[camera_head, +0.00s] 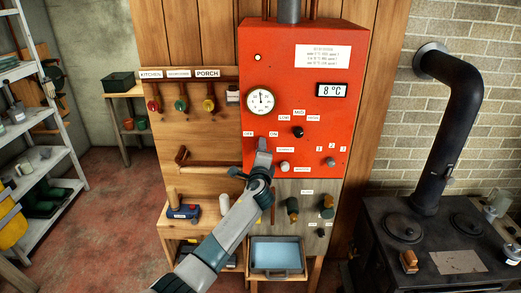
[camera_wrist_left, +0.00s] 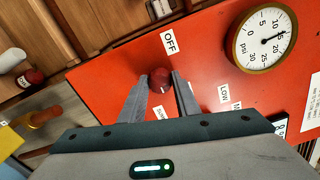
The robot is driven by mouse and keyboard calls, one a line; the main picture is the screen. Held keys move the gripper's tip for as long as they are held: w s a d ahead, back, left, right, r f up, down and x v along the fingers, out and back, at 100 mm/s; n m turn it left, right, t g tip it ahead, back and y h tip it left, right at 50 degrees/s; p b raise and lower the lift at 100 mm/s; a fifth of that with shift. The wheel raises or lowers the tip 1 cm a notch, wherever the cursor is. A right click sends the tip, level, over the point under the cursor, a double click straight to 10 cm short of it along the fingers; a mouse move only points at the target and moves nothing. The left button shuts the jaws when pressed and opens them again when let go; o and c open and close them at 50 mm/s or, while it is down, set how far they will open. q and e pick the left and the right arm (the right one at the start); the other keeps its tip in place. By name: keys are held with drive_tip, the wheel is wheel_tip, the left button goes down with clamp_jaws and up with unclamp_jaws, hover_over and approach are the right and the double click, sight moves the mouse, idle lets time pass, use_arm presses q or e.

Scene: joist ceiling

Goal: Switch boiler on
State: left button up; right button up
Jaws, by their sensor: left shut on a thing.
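The red boiler (camera_head: 290,60) stands upright against the wood panelling. My left gripper (camera_head: 262,145) is at its front, by the OFF and ON labels (camera_head: 273,133). In the left wrist view the left gripper (camera_wrist_left: 162,80) is shut on a round dark red knob (camera_wrist_left: 160,74), one finger on each side. The OFF label (camera_wrist_left: 169,41) is just beyond the knob. A small pale mark shows on the knob, but I cannot tell its setting. In the head view the gripper hides the knob. My right gripper is in neither view.
A pressure gauge (camera_head: 261,101) and a display reading 8 °C (camera_head: 332,90) are above. Other knobs, such as a black one (camera_head: 298,131), sit to the right. A blue tray (camera_head: 277,256) stands below. A black stove (camera_head: 440,235) is at the right.

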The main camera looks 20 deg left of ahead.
use_arm(q)
drive_tip(key=shift+f, duration=0.1)
drive_tip(key=o, duration=1)
drive_tip(key=shift+o, duration=0.2)
drive_tip(key=shift+s+d, duration=0.1)
drive_tip(key=shift+s, duration=0.05)
drive_tip(key=b+v, duration=0.5)
drive_tip(key=v, duration=1.2)
